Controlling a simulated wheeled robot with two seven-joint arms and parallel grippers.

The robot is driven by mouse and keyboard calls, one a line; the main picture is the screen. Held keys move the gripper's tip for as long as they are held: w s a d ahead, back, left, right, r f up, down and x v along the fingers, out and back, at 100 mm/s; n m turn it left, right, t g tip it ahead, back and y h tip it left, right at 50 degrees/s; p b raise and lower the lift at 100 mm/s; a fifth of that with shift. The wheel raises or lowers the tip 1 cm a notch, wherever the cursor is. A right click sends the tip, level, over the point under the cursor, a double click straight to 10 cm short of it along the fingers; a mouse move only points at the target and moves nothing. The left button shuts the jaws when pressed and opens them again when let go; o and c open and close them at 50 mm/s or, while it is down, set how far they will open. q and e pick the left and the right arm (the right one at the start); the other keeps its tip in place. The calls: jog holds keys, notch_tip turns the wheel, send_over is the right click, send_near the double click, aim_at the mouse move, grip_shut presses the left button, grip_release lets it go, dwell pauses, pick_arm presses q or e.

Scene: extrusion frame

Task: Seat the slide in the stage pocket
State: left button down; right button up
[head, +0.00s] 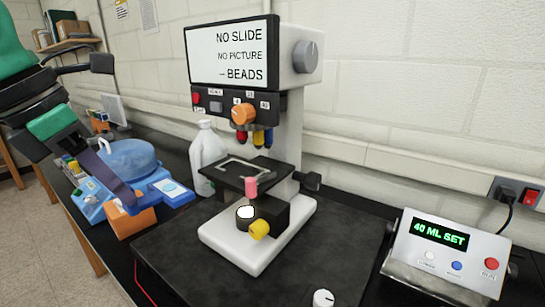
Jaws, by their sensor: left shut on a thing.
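My left gripper (76,145) is at the left, black and green, well left of the microscope. The slide is clear of the stage. The black stage (276,172) of the white microscope (215,233) is near the middle. Its pocket shows as a pale outline (240,167) and looks empty. My right gripper is out of view.
The screen (233,54) reads NO SLIDE. Objective lenses (257,139) hang above the stage. A blue machine (127,156), an orange block (130,222) and a white jug (206,155) stand left of the microscope. A 40 ML SET box (445,255) stands right.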

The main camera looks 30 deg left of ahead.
aim_at(163, 192)
pick_arm(q)
jog(key=w+p, duration=0.1)
jog(key=w, duration=0.1)
jog(key=w+r+p, duration=0.1)
jog(key=w+p, duration=0.1)
jog(key=w+d+r+p, duration=0.1)
jog(key=w+p, duration=0.1)
jog(key=shift+w+d, duration=0.1)
jog(key=w+f+p, duration=0.3)
jog(key=w+f, duration=0.2)
jog(key=w, duration=0.5)
jog(key=shift+w+d, duration=0.3)
jog(key=shift+w, duration=0.1)
jog(key=c, duration=0.5)
grip_release()
jog(key=shift+d, duration=0.1)
